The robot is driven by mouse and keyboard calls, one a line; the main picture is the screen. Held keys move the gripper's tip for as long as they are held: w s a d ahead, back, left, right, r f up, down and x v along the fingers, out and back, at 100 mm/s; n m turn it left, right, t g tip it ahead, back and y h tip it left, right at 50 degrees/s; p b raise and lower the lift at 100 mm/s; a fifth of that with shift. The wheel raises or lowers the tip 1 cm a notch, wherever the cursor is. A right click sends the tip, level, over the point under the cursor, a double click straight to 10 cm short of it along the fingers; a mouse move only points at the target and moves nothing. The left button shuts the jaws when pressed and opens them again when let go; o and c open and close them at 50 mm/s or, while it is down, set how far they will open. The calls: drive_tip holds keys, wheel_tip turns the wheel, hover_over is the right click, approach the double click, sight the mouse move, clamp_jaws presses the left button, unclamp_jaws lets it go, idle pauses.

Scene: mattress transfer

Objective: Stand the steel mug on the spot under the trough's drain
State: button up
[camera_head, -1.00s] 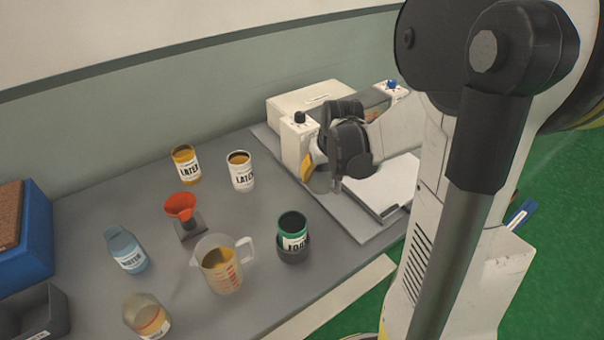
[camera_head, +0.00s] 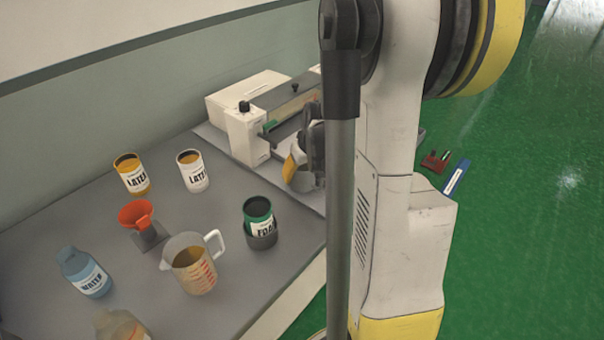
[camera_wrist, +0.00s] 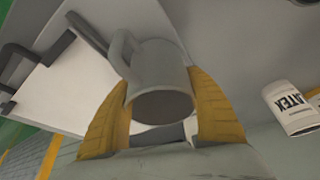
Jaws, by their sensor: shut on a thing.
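The grey steel mug (camera_wrist: 162,80) sits between the yellow fingertips of my gripper (camera_wrist: 163,112) in the wrist view. Its dark mouth faces the camera and its handle points to the upper left. In the head view my gripper (camera_head: 300,160) is beside the white bench machine, at its front right, with the mug (camera_head: 303,182) showing only in part below the fingers. The white machine (camera_head: 241,138) has end posts and a dark trough-like bar (camera_head: 288,128) between them. My arm hides its right side. I cannot make out a drain or a marked spot.
On the grey bench (camera_head: 215,275), left of my gripper, stand two latex cans (camera_head: 132,175) (camera_head: 193,170), a green-rimmed can (camera_head: 258,218), a measuring jug (camera_head: 192,262), a red funnel (camera_head: 136,213) and a water bottle (camera_head: 84,272). Green floor (camera_head: 520,200) lies right.

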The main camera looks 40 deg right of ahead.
drive_tip(key=shift+w+f+b, duration=0.3)
drive_tip(key=shift+w+f, duration=0.25)
drive_tip(key=shift+w, duration=0.55)
drive_tip(key=shift+w+a, duration=0.2)
drive_tip(key=shift+w, duration=1.55)
drive_tip(key=shift+w+a, duration=0.15)
drive_tip(key=shift+w, duration=1.55)
drive_tip(key=shift+f+b, duration=0.35)
drive_tip(key=shift+b, duration=0.15)
drive_tip(key=o, duration=1.3)
